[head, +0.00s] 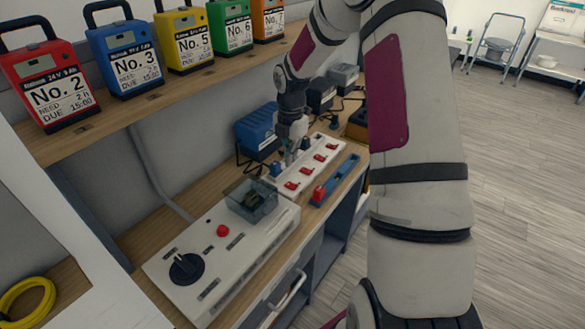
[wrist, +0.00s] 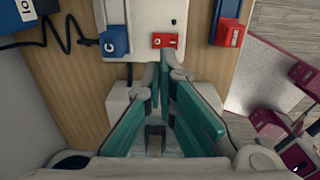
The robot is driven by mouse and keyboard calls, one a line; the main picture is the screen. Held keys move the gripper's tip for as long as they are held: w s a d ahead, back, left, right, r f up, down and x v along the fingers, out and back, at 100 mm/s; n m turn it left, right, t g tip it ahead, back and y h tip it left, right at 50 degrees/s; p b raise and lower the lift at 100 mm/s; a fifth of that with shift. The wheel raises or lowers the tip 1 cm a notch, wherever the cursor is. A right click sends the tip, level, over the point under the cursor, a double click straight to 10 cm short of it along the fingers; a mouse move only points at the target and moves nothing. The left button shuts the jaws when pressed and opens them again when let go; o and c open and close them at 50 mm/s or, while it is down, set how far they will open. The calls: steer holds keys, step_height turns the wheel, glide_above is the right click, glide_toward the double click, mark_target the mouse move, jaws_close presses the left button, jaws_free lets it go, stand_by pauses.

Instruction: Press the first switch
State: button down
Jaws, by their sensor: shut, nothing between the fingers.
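A white power strip (head: 272,186) with several red switches lies on the bench. Its nearest red switch (head: 291,185) and others behind it show in the head view; a blue plug (head: 275,169) sits beside the row. My gripper (head: 291,158) points down over the strip, its tips partly hidden by its own links. In the wrist view, my gripper (wrist: 164,64) has its teal fingers brought together at the tips, with nothing between them. A red switch (wrist: 164,40) is just beyond the tips. I cannot tell whether they touch the strip.
A blue bar with a red block (head: 318,193) lies right of the strip. A white control box (head: 205,254) with a black knob, red button and clear cover is in front. A blue charger (head: 257,130) stands behind. Numbered battery packs (head: 50,88) line the shelf above.

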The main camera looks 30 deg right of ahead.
step_height(320, 180, up, 5)
steer(key=shift+w+a+f, duration=0.1)
steer(key=shift+w+f, duration=0.05)
stand_by(0.5)
steer(key=s+a+r+m+t+h, duration=0.1)
steer(key=s+a+r+m, duration=0.45)
steer(key=r, duration=0.25)
steer(key=s+a+r+m+t+h, duration=0.1)
steer(key=s+a+r+m, duration=0.4)
steer(key=s+r, duration=0.3)
steer(key=s+a+r+m+t+y, duration=0.1)
steer(key=s+a+r+m, duration=0.1)
steer(key=s+m, duration=0.3)
steer(key=s+a+r+m+t+y, duration=0.1)
steer(key=s+a+m, duration=0.4)
steer(key=s, duration=0.6)
steer(key=shift+s+r+m+t, duration=0.15)
steer(key=shift+r+m+t, duration=0.25)
steer(key=shift+m, duration=0.35)
steer(key=shift+a, duration=0.1)
